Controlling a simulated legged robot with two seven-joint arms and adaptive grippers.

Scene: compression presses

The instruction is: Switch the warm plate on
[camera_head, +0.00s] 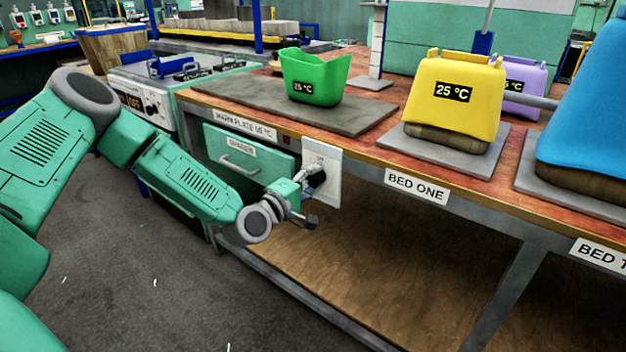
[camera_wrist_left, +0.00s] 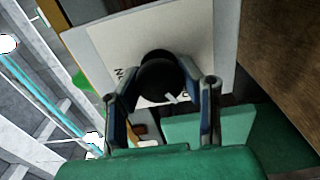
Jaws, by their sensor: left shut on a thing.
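The warm plate (camera_head: 235,98) is a flat grey slab on the bench, above a label reading WARM PLATE 65 °C. A white switch panel (camera_head: 333,178) is on the bench front below its right end. It carries a black knob (camera_wrist_left: 160,75), which fills the middle of the left wrist view. My left gripper (camera_head: 312,192) is at the panel; in the left wrist view its two fingers (camera_wrist_left: 165,100) are closed on either side of the knob. The fingers partly cover the panel lettering. My right gripper is not seen.
A green container (camera_head: 314,78) marked 25 °C stands on the warm plate. A yellow press cover (camera_head: 455,95) sits on a grey pad above BED ONE, with a blue one (camera_head: 590,120) farther right. A green drawer (camera_head: 250,165) is left of the switch panel.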

